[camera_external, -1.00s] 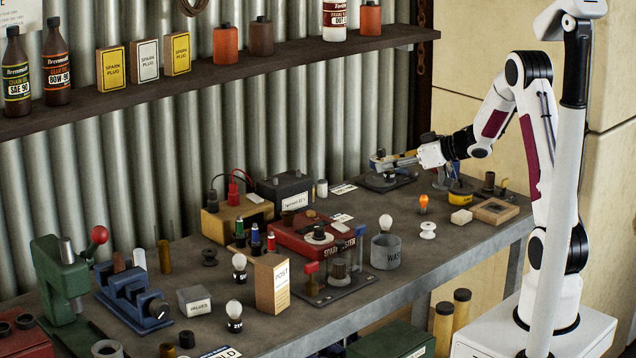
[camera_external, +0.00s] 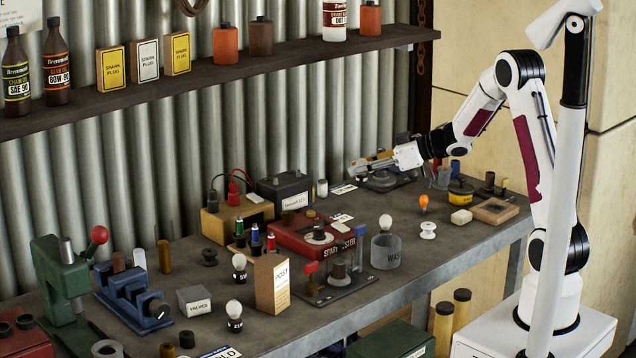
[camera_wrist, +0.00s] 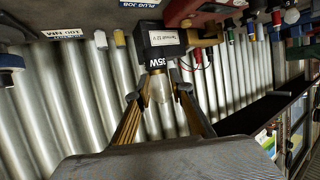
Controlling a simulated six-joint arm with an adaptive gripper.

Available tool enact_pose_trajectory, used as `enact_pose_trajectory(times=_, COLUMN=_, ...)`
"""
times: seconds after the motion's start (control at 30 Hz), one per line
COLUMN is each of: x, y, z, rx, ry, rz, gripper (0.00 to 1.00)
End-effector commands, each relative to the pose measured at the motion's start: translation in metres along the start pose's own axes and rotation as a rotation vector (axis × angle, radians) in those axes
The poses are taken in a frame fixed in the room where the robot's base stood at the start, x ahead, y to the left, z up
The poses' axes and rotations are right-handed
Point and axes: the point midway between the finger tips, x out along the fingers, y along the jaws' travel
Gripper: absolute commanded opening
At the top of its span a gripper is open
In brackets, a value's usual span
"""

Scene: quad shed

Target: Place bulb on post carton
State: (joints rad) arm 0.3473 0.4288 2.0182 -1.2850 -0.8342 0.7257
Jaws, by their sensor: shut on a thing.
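My gripper (camera_external: 362,167) is over the back of the bench in the external view, level and pointing left toward the corrugated wall. The bulb's base points away from my gripper. In the external view the held bulb is too small to make out clearly. The post carton (camera_external: 265,285), a tan upright box with a POST label, stands at the bench's front middle, far left of my gripper. Its top looks bare.
Other bulbs stand near the carton (camera_external: 239,266) (camera_external: 234,309), on the red spark box side (camera_external: 385,223) and farther right, an orange one (camera_external: 424,203). A black battery (camera_external: 287,190), wash cup (camera_external: 386,252) and red box (camera_external: 300,235) lie between. A shelf (camera_external: 220,70) runs above.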

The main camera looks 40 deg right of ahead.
Motion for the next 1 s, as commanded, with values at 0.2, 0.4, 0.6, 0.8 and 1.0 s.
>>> enact_pose_trajectory(times=0.2, x=0.029, y=-0.061, z=-0.027, rx=-0.049, ry=0.001, rz=-0.113, gripper=0.0)
enact_pose_trajectory(times=0.4, x=0.048, y=-0.119, z=-0.049, rx=-0.093, ry=0.001, rz=-0.219, gripper=0.0)
enact_pose_trajectory(times=0.6, x=0.061, y=-0.179, z=-0.07, rx=-0.137, ry=0.002, rz=-0.325, gripper=0.0)
enact_pose_trajectory(times=0.8, x=0.068, y=-0.242, z=-0.088, rx=-0.182, ry=0.003, rz=-0.431, gripper=0.0)
enact_pose_trajectory(times=1.0, x=0.068, y=-0.305, z=-0.104, rx=-0.226, ry=0.003, rz=-0.537, gripper=0.0)
